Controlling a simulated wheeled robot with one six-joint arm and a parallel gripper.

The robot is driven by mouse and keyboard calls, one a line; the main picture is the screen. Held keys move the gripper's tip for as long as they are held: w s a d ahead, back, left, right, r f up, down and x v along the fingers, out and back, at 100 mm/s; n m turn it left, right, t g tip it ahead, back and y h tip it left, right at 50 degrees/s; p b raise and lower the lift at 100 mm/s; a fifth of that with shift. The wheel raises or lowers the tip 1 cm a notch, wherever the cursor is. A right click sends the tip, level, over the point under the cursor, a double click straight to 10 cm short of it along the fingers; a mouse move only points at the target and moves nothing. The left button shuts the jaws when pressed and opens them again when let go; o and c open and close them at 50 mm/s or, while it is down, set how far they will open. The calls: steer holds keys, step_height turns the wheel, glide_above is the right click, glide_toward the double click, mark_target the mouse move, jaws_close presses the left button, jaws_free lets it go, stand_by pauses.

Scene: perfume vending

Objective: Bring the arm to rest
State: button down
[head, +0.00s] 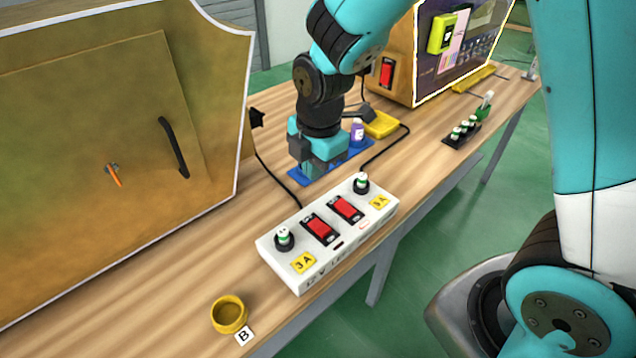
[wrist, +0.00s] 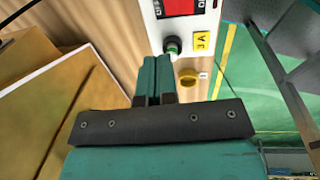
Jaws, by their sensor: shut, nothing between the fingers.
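My gripper (head: 318,170) is in the middle of the head view, above the wooden table near a blue mat (head: 325,165). Its teal fingers point down and are closed together. In the wrist view the two fingers (wrist: 154,80) lie side by side with nothing between them. A purple bottle (head: 357,132) stands just to the right of my gripper and is apart from it. Part of the blue mat is hidden behind the gripper.
A white box (head: 330,245) with red switches and two green-and-white vials stands in front of my gripper. A yellow cup (head: 229,314) is at the near edge. A large cabinet (head: 120,140) is at left. A dark rack (head: 462,135) with vials is at right.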

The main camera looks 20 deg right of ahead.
steer(key=shift+r, duration=0.35)
steer(key=s+a+r+m+g+y+p, duration=0.1)
steer(key=s+a+r+m+y+p, duration=0.2)
steer(key=s+r+m, duration=1.1)
steer(key=s+a+r, duration=0.1)
steer(key=s, duration=0.4)
steer(key=shift+m+y, duration=0.3)
steer(key=shift+y, duration=0.1)
steer(key=shift+a+r, duration=0.1)
stand_by(0.8)
